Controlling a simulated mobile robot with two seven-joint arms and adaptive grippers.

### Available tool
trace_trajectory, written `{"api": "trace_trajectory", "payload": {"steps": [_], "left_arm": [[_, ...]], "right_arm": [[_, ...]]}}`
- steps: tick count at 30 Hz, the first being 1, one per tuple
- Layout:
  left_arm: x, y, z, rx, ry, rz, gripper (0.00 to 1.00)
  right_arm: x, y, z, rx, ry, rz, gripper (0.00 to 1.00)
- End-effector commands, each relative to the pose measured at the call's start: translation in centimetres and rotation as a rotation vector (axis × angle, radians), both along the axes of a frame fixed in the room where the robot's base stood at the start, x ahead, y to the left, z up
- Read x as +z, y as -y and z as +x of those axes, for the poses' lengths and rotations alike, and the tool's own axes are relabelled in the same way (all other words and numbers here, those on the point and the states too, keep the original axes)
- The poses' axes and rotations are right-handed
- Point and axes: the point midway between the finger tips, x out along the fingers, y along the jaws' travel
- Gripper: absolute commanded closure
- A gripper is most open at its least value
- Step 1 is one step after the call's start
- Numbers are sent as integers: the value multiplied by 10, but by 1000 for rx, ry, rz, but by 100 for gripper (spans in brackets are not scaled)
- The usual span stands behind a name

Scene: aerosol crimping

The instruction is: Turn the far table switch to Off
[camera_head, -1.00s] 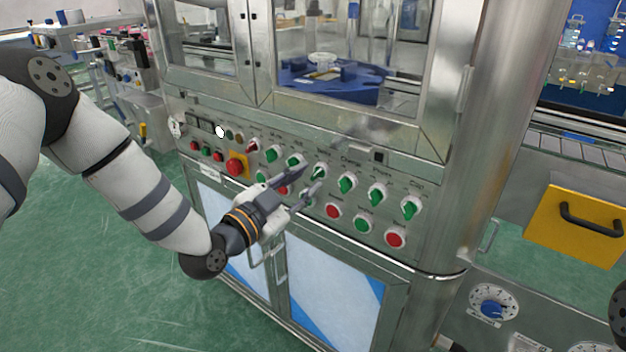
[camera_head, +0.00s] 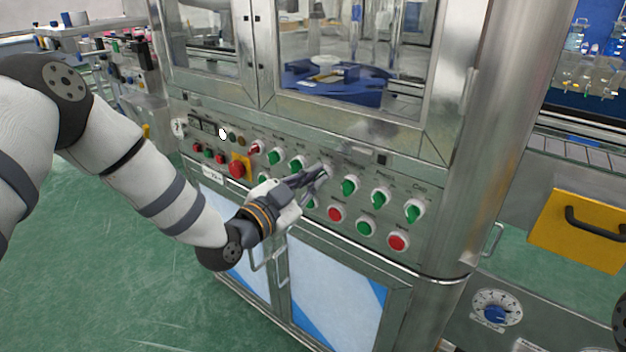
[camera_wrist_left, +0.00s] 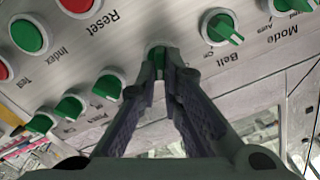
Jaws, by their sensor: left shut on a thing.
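The gripped switch (camera_wrist_left: 158,53) is a green knob on a pale collar in the upper row of the steel control panel (camera_head: 300,225). My left gripper (camera_head: 318,177) has its fingertips closed around this knob. It also shows in the left wrist view (camera_wrist_left: 162,72), where the fingers hide most of the knob, so its setting and label cannot be read. In that view the neighbouring Belt switch (camera_wrist_left: 220,27) is to the right, with the Mode switch (camera_wrist_left: 287,6) beyond it. My right gripper is not in view.
Similar green switches (camera_head: 350,186) continue right along the upper row. Red and green buttons (camera_head: 336,214) sit below. A red button on yellow (camera_head: 239,167) is left of my gripper.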

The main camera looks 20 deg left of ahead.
Motion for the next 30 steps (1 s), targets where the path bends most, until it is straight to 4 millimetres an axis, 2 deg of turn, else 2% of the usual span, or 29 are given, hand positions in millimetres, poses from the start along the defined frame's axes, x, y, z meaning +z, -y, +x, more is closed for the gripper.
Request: {"api": "trace_trajectory", "payload": {"steps": [8,30], "left_arm": [[1,-1,0,0,-56,-154,100],[-1,-6,2,1,-282,-771,100]], "right_arm": [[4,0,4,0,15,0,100],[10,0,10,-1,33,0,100]]}}
